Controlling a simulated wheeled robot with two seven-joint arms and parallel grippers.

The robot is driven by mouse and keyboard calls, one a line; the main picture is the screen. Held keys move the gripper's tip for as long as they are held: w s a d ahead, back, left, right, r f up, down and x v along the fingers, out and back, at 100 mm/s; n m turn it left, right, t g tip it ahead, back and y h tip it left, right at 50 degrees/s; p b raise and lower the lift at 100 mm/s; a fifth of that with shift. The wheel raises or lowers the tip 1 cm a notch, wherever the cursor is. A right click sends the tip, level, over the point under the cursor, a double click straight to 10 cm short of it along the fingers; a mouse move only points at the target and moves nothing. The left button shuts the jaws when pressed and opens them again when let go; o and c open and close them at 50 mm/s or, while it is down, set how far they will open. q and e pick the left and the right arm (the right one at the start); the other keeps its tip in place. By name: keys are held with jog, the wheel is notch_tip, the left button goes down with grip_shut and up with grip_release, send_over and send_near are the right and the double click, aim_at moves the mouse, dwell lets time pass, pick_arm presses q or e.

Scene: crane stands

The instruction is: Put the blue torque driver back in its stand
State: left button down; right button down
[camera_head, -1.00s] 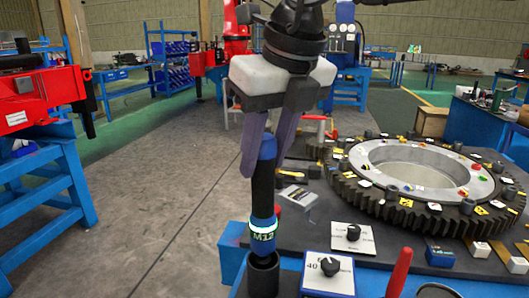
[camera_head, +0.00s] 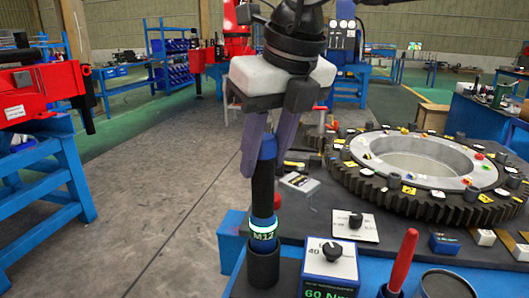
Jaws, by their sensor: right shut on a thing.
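The blue torque driver (camera_head: 262,195) is upright, with a blue top, a black grip and a white and green band marked M12. My right gripper (camera_head: 256,150) is shut on its top end from above. The driver's lower end is hidden inside the black cup-shaped stand (camera_head: 263,269) at the table's front edge. The band sits just above the stand's rim. I cannot tell whether the driver rests on the bottom of the stand. My left gripper does not show.
A blue box with a dial (camera_head: 330,262) stands just right of the stand. A red-handled tool (camera_head: 402,262) and a grey cup (camera_head: 446,284) are further right. A large toothed ring (camera_head: 380,188) lies behind on the dark table. A blue block (camera_head: 231,240) is left.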

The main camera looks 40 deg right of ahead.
aim_at(271, 142)
jog(key=shift+f+b, duration=0.95)
jog(key=shift+f, duration=0.05)
jog(key=c, duration=1.3)
grip_release()
jog(key=shift+o, duration=0.6)
jog(key=shift+f, duration=0.15)
jog(key=shift+p+v, duration=1.6)
jog(key=shift+v, duration=1)
